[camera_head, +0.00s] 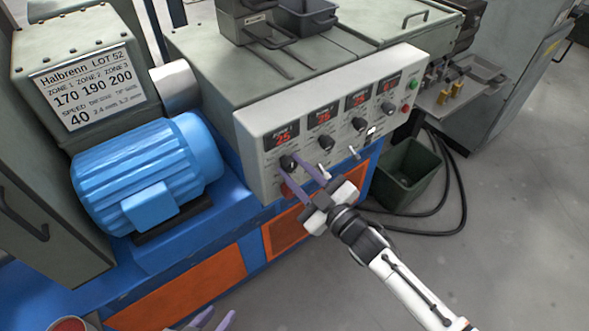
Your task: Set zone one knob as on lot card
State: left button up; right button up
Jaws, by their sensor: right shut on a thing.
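The lot card (88,86) on the grey housing at the upper left reads Halbrenn LOT 52, with zones 170, 190, 200 and speed 40. The zone one knob (287,161) is black and sits at the left end of the sloped control panel (262,185). The red zone one display (284,137) above it seems to read 25. My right gripper (289,168) reaches in from the lower right, its purple fingers shut on this knob and partly hiding it. My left gripper (220,314) shows only its purple fingertips at the bottom edge, apart and empty.
More knobs, such as the zone two knob (325,142), and red displays run to the right, with a green button (412,84). A blue motor (148,170) stands left of the panel. A dark green bin (405,175) and black cables lie on the floor at right.

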jog(key=shift+f, duration=0.1)
jog(key=o, duration=1.1)
jog(key=shift+c, duration=0.2)
jog(key=shift+s+d, duration=0.1)
jog(key=v, duration=1)
jog(key=s+d+f+m+g+h, duration=0.3)
jog(key=s+d+f+m+h, duration=0.1)
jog(key=s+f, duration=0.4)
jog(key=s+d+f+m+g+h, duration=0.3)
jog(key=s+d+f+m, duration=0.3)
jog(key=s+f, duration=0.3)
jog(key=s+m+h, duration=0.1)
jog(key=s, duration=0.1)
jog(key=shift+s+d+f, duration=0.15)
jog(key=shift+s+f, duration=0.05)
jog(key=shift+s, duration=0.15)
